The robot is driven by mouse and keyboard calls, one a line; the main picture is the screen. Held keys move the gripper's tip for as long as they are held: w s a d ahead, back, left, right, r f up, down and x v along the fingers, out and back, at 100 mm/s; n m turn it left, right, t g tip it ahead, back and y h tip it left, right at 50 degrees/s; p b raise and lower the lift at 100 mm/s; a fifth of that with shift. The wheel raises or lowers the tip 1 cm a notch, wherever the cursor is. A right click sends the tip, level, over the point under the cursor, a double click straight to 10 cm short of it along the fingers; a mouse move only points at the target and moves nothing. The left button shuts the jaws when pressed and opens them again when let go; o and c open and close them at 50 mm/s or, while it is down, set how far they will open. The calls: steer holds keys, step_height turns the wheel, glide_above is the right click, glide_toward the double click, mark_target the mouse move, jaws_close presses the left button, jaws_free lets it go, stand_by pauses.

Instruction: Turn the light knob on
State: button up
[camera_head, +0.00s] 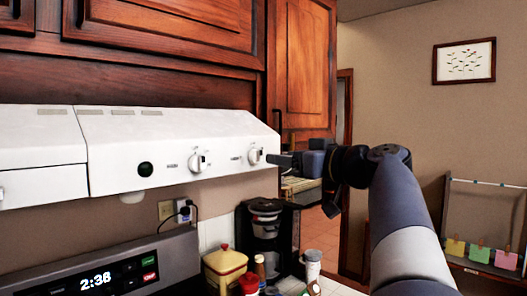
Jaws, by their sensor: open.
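A white range hood (130,140) hangs under the dark wood cabinets. Its sloped front has two white knobs, a left knob (197,162) and a right knob (255,156). The labels beside them are too small to read, so I cannot tell which is the light knob. My gripper (279,160) is open, just right of the right knob near the hood's right end, pointing left. A small gap seems to separate the fingertips from the right knob. Only the side of the gripper shows.
A round black part (145,169) sits on the hood left of the knobs. Below are a stove panel (110,272) with a lit clock, a coffee maker (266,230), a yellow container (225,266) and several bottles. Cabinet doors (304,65) rise above the hood.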

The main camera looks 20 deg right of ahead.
mark_target(261, 155)
steer(key=p+x, duration=0.2)
steer(key=x, duration=0.5)
steer(key=shift+c, duration=0.4)
steer(key=c, duration=0.9)
